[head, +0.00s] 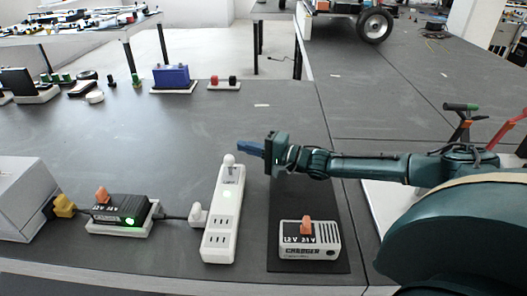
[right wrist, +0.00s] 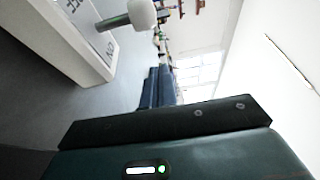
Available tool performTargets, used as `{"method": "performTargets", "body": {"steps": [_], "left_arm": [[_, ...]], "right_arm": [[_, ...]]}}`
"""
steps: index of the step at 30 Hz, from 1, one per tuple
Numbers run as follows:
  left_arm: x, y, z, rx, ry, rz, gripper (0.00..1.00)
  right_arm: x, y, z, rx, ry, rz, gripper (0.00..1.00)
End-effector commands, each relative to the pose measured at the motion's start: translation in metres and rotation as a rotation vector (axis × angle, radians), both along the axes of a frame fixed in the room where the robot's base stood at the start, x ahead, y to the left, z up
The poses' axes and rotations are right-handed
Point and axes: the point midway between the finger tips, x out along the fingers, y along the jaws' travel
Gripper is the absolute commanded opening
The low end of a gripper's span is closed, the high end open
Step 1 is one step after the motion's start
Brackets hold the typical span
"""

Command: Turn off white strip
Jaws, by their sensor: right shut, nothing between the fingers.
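The white strip (head: 220,225) lies lengthwise on the dark table in the middle of the head view, with outlets, a lit green light and a lever with a round white knob (head: 229,160) at its far end. My right gripper (head: 250,148) comes in from the right and is just right of the knob, its blue fingers shut and empty. In the right wrist view the closed fingers (right wrist: 155,88) are apart from the knob (right wrist: 141,13). The strip's end (right wrist: 75,50) shows lettering there, "ON" being readable. My left gripper is not in view.
A black adapter with a green light (head: 121,213) is left of the strip, its plug at the strip's side. A white charger (head: 310,243) with an orange switch sits to the right on a dark mat. A blue box (head: 172,77) stands farther back.

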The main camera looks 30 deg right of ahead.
Motion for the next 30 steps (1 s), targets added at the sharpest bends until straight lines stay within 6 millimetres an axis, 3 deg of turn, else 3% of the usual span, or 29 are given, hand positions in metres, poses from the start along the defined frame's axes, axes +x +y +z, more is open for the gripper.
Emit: {"method": "performTargets", "body": {"steps": [3, 15, 30], "left_arm": [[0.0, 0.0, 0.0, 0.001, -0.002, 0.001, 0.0], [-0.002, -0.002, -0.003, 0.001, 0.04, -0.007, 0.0], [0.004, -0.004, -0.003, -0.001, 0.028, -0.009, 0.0]], "right_arm": [[0.017, 0.012, 0.001, 0.0, -0.004, 0.002, 0.0], [-0.016, 0.032, 0.0, -0.001, 0.004, 0.0, 0.0], [-0.017, 0.033, -0.001, -0.025, -0.032, 0.0, 0.0]]}}
